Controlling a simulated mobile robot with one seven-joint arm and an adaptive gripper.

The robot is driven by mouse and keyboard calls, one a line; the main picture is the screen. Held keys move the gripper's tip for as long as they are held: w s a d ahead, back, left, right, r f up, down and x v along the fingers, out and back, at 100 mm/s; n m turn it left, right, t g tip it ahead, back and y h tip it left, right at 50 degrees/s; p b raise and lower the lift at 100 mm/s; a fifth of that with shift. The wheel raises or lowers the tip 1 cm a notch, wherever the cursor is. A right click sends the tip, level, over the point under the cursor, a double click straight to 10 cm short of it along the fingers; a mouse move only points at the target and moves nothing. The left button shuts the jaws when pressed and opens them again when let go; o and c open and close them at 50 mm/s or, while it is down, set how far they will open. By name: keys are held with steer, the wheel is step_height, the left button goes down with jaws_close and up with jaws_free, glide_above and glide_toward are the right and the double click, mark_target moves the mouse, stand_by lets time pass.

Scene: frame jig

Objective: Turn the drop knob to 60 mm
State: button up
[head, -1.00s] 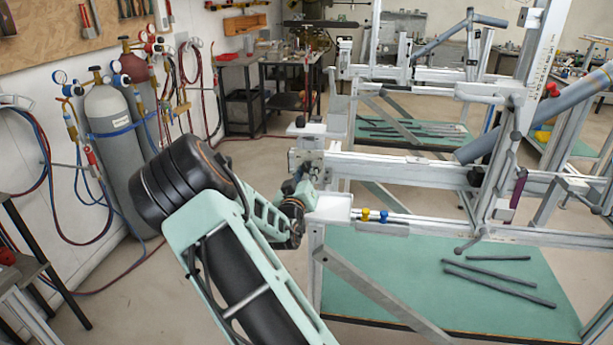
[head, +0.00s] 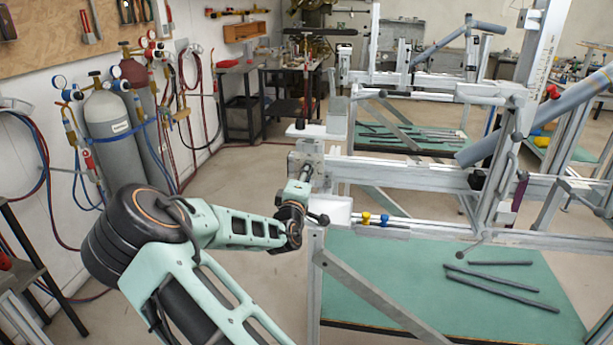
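The near frame jig (head: 415,172) is a pale metal rail with an upright post carrying a scale (head: 541,68). Black knobs sit on it, one at the post (head: 517,136) and one on the rail (head: 477,179). No label or reading can be made out, so I cannot tell which knob is the drop knob or its setting. My arm reaches in from the bottom left. My gripper (head: 306,173) is small and partly blended with the fittings at the rail's left end. It appears close to them; contact and finger opening cannot be told.
Yellow and blue pieces (head: 372,218) sit on a ledge below the rail. Dark tubes (head: 500,287) lie on the green lower shelf (head: 400,275). A thick grey tube (head: 535,118) slants at right. Gas cylinders (head: 112,140) stand at left. A second jig (head: 440,90) stands behind.

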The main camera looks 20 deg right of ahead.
steer(key=shift+n+b, duration=0.65)
steer(key=shift+n, duration=3.15)
steer(key=o, duration=1.2)
steer(key=shift+c, duration=0.2)
steer(key=shift+s+a, duration=0.1)
steer(key=v, duration=1.1)
steer(key=shift+s+a, duration=0.25)
steer(key=shift+s, duration=0.05)
